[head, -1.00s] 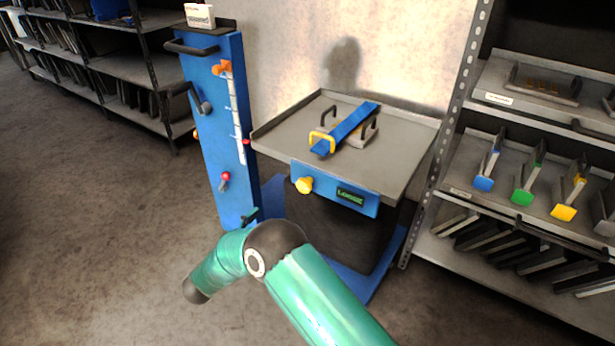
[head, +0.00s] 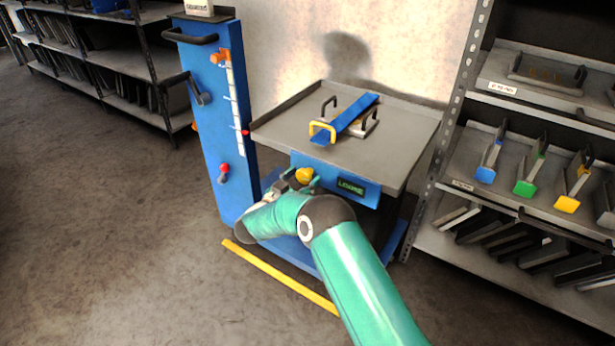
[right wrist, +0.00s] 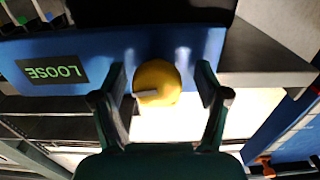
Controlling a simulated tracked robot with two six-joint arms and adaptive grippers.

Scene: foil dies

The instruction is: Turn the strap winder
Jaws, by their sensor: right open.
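The strap winder is a round yellow knob (head: 304,175) on the blue front panel (head: 356,189) of the grey-topped cart. In the right wrist view the knob (right wrist: 156,83) has a pale pointer line toward the left. A small display (right wrist: 52,71) beside it reads LOOSE in green, upside down in that view. My right gripper (right wrist: 162,88) is open, with one finger on each side of the knob and gaps showing. In the head view my right gripper (head: 302,182) is at the knob, partly hidden by my arm. My left gripper is not in view.
A blue strap (head: 349,118) with a yellow handle lies across a die on the grey tabletop (head: 400,135). A blue upright panel (head: 207,110) with levers stands left of the cart. A shelf rack (head: 455,200) with coloured-handled tools stands close on the right. A yellow line (head: 280,276) marks the floor.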

